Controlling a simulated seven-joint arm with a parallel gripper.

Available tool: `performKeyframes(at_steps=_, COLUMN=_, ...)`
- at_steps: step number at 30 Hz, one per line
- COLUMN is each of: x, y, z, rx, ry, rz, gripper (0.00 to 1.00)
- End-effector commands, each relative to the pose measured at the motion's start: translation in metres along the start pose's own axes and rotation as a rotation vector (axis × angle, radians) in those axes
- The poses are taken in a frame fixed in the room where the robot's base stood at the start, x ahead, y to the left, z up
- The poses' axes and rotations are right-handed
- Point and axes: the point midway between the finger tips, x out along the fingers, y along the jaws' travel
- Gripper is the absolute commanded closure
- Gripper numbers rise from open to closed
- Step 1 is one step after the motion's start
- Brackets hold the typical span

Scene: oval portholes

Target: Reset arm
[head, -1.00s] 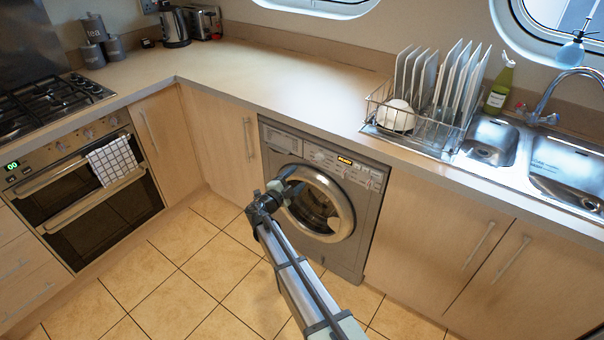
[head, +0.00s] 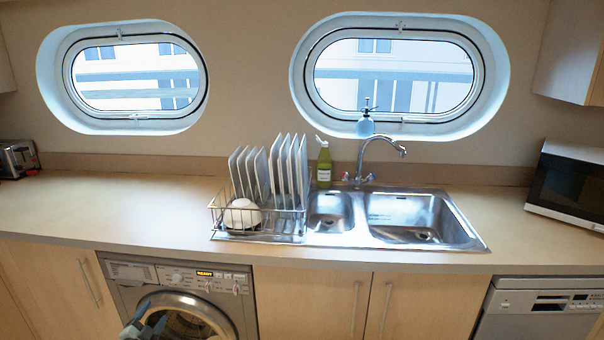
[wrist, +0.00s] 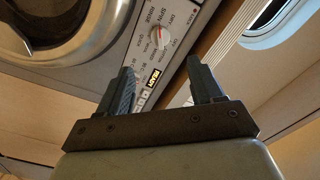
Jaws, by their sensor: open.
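My gripper (wrist: 160,90) is open and empty in the wrist view, its two dark fingers spread apart. Between and beyond the fingers is the control panel of the grey washing machine, with a dial and a lit yellow display. In the head view my gripper (head: 146,322) shows only in part at the bottom edge, in front of the washing machine (head: 128,272). The machine's round door looks shut, and its lower part is cut off by the frame. I cannot tell the exact gap between my gripper and the machine.
The worktop (head: 110,205) is mostly clear left of the dish rack (head: 262,222) with plates and a white bowl. A steel sink (head: 410,218), green bottle (head: 324,165), tap (head: 372,160) and microwave (head: 570,185) stand to the right. Two oval portholes are above.

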Motion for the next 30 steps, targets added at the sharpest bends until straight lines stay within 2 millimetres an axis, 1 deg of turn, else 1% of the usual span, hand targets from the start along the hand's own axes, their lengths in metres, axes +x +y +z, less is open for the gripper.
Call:
performKeyframes(at_steps=7, x=0.0, y=0.002, z=-0.002, rx=-0.412, ry=0.007, rz=0.01, gripper=0.34)
performKeyframes(at_steps=14, x=-0.001, y=0.019, z=0.0, rx=-0.799, ry=-0.041, rz=0.089, gripper=0.34)
performKeyframes(at_steps=19, x=-0.007, y=0.041, z=0.0, rx=-1.063, ry=-0.132, rz=0.166, gripper=0.34)
performKeyframes(at_steps=23, x=-0.016, y=0.062, z=-0.001, rx=-1.254, ry=-0.235, rz=0.217, gripper=0.34)
performKeyframes(at_steps=26, x=-0.026, y=0.079, z=-0.003, rx=-1.393, ry=-0.336, rz=0.248, gripper=0.34)
performKeyframes(at_steps=29, x=-0.039, y=0.099, z=-0.007, rx=-1.524, ry=-0.456, rz=0.267, gripper=0.34)
performKeyframes(at_steps=30, x=-0.046, y=0.108, z=-0.008, rx=-1.574, ry=-0.51, rz=0.271, gripper=0.34)
